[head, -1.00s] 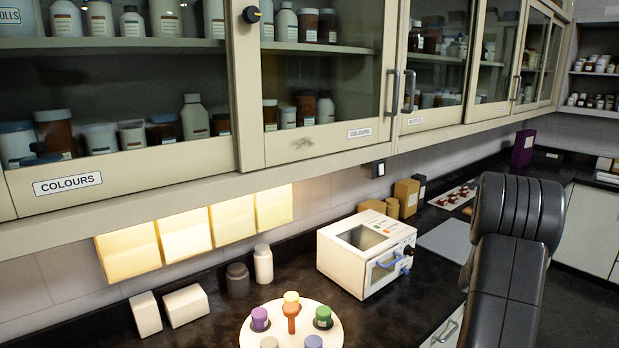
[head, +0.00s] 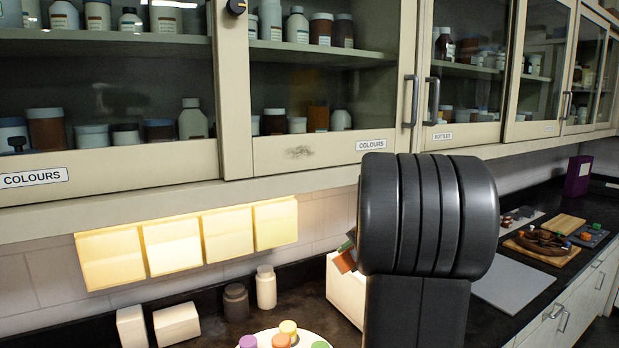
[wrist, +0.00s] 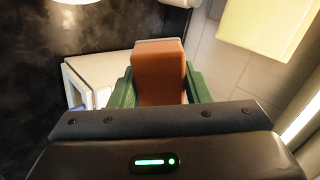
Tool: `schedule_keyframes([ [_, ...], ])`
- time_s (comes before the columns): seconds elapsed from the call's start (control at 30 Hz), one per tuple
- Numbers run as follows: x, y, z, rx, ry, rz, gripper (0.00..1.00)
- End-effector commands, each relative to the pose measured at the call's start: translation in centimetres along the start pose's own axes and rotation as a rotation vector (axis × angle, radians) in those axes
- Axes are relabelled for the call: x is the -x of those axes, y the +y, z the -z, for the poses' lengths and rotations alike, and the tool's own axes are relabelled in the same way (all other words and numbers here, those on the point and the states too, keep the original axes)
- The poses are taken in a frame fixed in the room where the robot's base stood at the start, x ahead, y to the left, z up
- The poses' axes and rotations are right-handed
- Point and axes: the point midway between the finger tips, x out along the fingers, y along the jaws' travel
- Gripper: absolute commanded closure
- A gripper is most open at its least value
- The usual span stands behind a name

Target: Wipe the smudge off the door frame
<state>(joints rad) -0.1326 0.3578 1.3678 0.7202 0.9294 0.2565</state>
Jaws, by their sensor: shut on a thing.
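The smudge (head: 299,152) is a dark grey mark on the cream lower rail of a glass cabinet door frame (head: 268,156), left of a COLOURS label. My gripper (wrist: 160,88) has green fingers and is shut on an orange-brown block (wrist: 158,66) with a pale edge at its far end. In the head view the block (head: 345,262) shows small beside my arm, below and right of the smudge and apart from the door. My arm hides part of the gripper there.
A white boxy appliance (head: 343,292) stands behind my arm, mostly hidden. Lit yellow panels (head: 172,246) hang below the cabinets. A round white tray (head: 263,338) with coloured-topped pieces and two jars are on the dark counter. Door handles (head: 411,101) stick out right of the smudge.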

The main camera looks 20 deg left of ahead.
Motion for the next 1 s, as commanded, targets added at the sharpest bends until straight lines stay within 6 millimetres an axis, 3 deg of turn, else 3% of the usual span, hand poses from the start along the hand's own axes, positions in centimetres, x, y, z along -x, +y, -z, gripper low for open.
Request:
schedule_keyframes([
  [0.1,3.0,-4.5,-1.5,-0.027,0.080,0.175,0.75],
  [0.3,9.1,-11.6,-4.8,-0.049,0.188,0.438,0.75],
  [0.5,15.4,-16.7,-8.7,-0.045,0.240,0.625,0.75],
  [0.73,19.5,-19.2,-11.2,-0.039,0.249,0.715,0.75],
  [1.0,19.0,-20.6,-11.1,-0.040,0.247,0.723,0.75],
])
